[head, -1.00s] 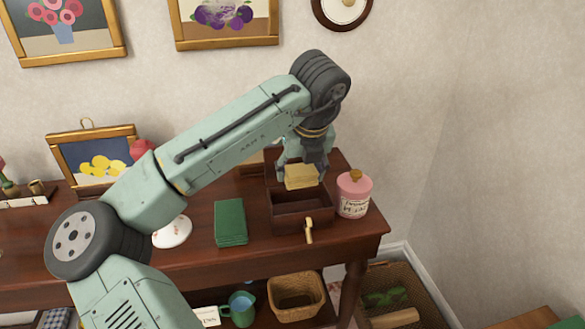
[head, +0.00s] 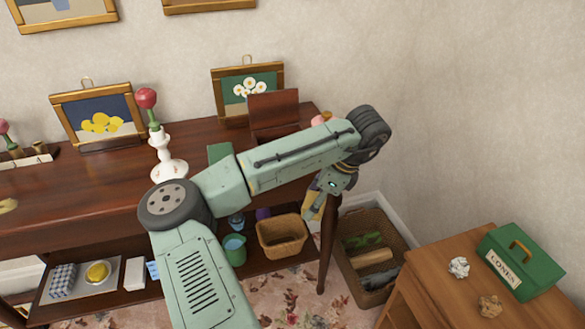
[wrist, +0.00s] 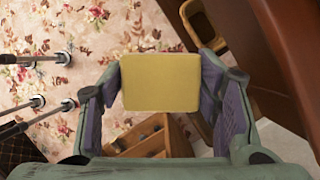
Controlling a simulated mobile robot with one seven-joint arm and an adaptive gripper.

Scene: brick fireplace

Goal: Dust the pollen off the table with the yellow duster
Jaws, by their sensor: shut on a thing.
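My gripper (head: 320,197) is shut on a flat yellow pad (wrist: 160,82), which fills the space between the fingers in the wrist view. In the head view the pad shows only partly, as a yellow edge (head: 313,207) below the wrist, past the table's right end. I cannot tell for sure that it is the duster. The dark wooden table (head: 110,190) stands along the wall, its right part hidden by my arm. A yellowish patch (head: 8,205), possibly pollen, lies on the tabletop at the left edge.
A white candlestick (head: 167,165) and framed pictures stand on the table. A wicker basket (head: 283,238) and a teal jug (head: 235,250) sit on the lower shelf. A floor basket (head: 372,265) is beside the table leg. A side table (head: 440,295) holds a green box (head: 520,262).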

